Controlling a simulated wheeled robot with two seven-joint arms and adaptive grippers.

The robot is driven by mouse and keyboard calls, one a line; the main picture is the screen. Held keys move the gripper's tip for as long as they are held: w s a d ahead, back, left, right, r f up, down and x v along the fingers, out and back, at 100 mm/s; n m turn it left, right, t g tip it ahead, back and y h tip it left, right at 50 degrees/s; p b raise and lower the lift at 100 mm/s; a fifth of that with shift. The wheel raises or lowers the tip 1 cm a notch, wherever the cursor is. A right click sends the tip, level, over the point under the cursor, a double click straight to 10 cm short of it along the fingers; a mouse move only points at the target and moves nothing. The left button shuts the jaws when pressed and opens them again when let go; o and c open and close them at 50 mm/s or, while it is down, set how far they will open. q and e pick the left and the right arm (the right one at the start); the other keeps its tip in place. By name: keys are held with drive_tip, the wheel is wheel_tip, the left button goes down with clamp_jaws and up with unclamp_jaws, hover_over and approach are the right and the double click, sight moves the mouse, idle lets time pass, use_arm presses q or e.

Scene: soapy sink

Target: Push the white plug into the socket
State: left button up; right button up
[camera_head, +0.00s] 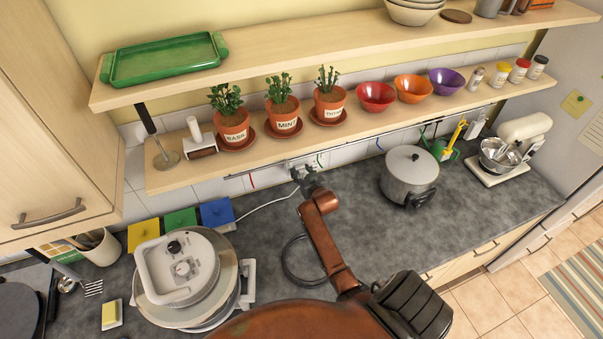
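My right arm reaches in from the bottom, and its dark gripper (304,180) is at the back of the counter, close to the wall. A white cord (268,205) runs from the left across the counter and ends at this gripper. The white plug itself cannot be made out; the gripper and its small size in the picture hide it. A pale socket strip (300,163) is on the wall under the lower shelf, just behind the gripper. I cannot tell whether plug and socket touch, or how far the fingers are closed. My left gripper is not in view.
A white-lidded round appliance (178,268) stands left of my arm, and a lidded steel pot (409,172) stands right. The lower shelf (400,120) with potted herbs overhangs the gripper. A dark cable loop (286,262) lies beside my arm. The counter between arm and pot is clear.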

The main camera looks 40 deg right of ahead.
drive_tip(key=shift+o, duration=1.1)
drive_tip(key=shift+s+f, duration=0.1)
drive_tip(key=v, duration=1.2)
drive_tip(key=shift+a, duration=0.1)
